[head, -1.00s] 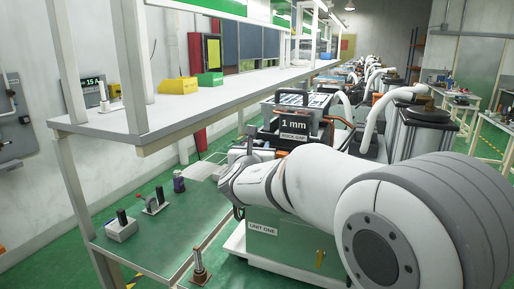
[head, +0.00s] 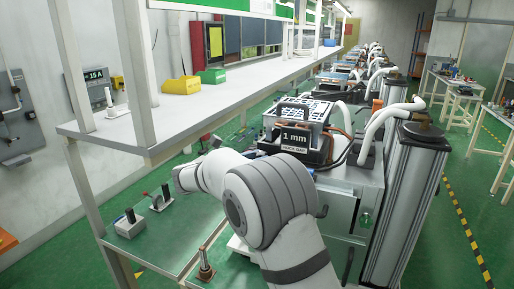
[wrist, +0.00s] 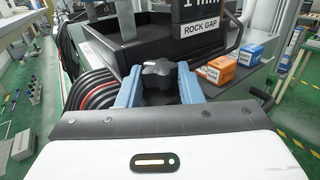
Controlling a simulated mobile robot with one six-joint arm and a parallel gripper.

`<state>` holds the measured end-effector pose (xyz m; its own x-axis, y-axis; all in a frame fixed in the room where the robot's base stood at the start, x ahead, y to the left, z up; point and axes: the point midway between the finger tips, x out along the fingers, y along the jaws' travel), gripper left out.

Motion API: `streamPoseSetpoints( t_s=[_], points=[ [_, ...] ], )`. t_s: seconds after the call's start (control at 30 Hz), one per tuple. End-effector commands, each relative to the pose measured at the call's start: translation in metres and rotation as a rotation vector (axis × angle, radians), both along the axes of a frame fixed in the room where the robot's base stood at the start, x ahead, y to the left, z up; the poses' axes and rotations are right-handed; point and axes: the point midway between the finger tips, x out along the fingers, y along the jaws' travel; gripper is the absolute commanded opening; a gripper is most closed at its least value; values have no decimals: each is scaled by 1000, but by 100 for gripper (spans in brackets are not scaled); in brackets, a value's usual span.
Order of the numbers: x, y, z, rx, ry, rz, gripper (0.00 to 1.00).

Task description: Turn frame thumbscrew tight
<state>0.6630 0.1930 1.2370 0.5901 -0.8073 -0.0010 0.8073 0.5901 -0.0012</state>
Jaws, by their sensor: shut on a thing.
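The frame thumbscrew (wrist: 157,68) is a black lobed knob in the middle of the wrist view, at the foot of the black frame (wrist: 145,27) with the "ROCK GAP" label. My gripper (wrist: 159,74) has its two blue fingers on either side of the knob and is shut on it. The knob's lower part and its shaft are hidden. In the head view the black frame shows at the "1 mm" sign (head: 293,138). My arm hides the gripper and the thumbscrew there.
An orange box (wrist: 216,69) and a blue box (wrist: 250,54) stand right of the frame. Black and red hoses (wrist: 92,92) coil close on the left. In the head view, a bench shelf (head: 205,101) runs along the left, and a grey column (head: 412,190) stands at right.

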Motion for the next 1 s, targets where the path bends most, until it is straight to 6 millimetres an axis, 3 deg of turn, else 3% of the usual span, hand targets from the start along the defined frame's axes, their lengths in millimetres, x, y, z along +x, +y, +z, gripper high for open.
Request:
streamPoseSetpoints(
  t_s=[0.5,1.0],
  points=[
    [6,3,4,-2,-2,-340,10],
    [7,3,2,0,-4,-404,10]
  ],
)
